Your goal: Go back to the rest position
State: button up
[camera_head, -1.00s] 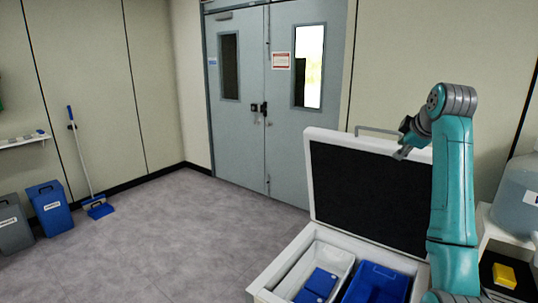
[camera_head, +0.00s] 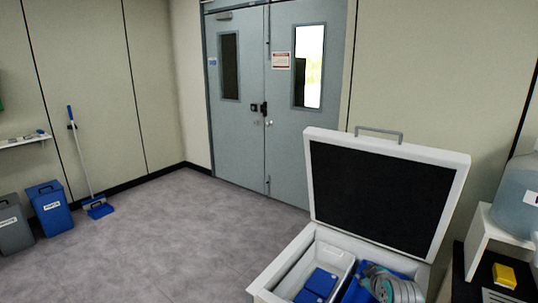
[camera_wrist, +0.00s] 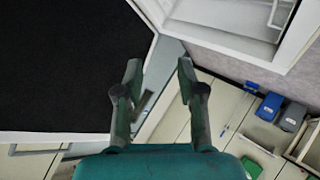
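My gripper (camera_wrist: 160,72) shows in the wrist view with its two fingers apart and nothing between them. It is open and empty. The dark inner face of the raised lid (camera_wrist: 65,65) fills the left of that view, beside the fingers. In the head view the gripper is not visible; only a grey and teal piece of my arm shows low at the right, in front of the open white chest. The chest's lid (camera_head: 380,195) stands open with its handle at the top.
In the chest, a white tray (camera_head: 345,262) holds blue boxes (camera_head: 319,283), beside a blue container (camera_head: 350,293) partly hidden by my arm. A yellow block (camera_head: 504,275) and a large bottle (camera_head: 515,200) are at the right. Clear floor lies left, towards bins (camera_head: 50,207) and the double door (camera_head: 238,120).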

jog(key=s+a+f+m+t, duration=0.1)
jog(key=s+a+f, duration=0.2)
jog(key=s+f, duration=0.5)
jog(key=s+a+f+m, duration=0.2)
jog(key=s+f, duration=0.1)
jog(key=s, duration=0.9)
jog(key=s+a+f+m+t, duration=0.1)
jog(key=s+a+f, duration=0.2)
jog(key=s+f, duration=0.5)
jog(key=s+a+r+m, duration=0.1)
jog(key=s+r, duration=0.4)
jog(key=s, duration=0.5)
jog(key=s+a+r+m+t, duration=0.1)
jog(key=s+r, duration=0.5)
jog(key=s, duration=0.5)
jog(key=s+a+r+m, duration=0.1)
jog(key=s+r, duration=0.4)
jog(key=s, duration=0.6)
jog(key=shift+s+a+r+t+y, duration=0.2)
jog(key=shift+r+t+y, duration=0.1)
jog(key=shift+r+y, duration=0.1)
